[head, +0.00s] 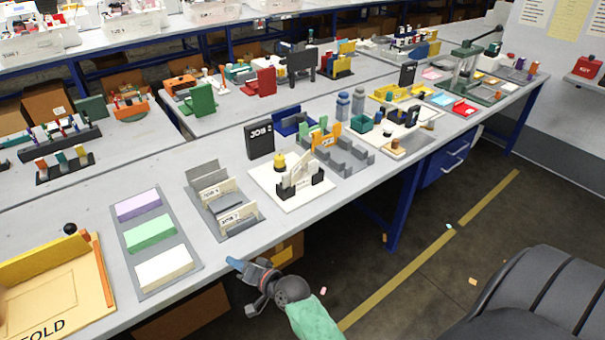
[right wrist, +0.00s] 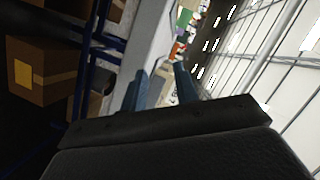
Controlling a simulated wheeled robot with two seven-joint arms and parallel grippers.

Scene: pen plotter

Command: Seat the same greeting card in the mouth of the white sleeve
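A white block-like sleeve (head: 164,268) lies flat at the near end of a grey board (head: 186,289), in line with a green one (head: 150,233) and a lavender one (head: 139,205). Which end is its mouth cannot be told. Pale labelled cards (head: 217,191) stand in a grey slotted rack (head: 247,225) to the right. I cannot tell which card is the greeting card. My right gripper (head: 232,263) is off the table's front edge, right of the white sleeve. In the right wrist view its two blue fingers (right wrist: 161,88) are apart with nothing held. My left gripper is not in view.
A yellow fold board (head: 92,297) lies at the left. A white base (head: 263,183) with black supports and upright pale pieces stands right of the rack, near a black job sign (head: 259,141). Beyond are several crowded stations. The front table strip is narrow.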

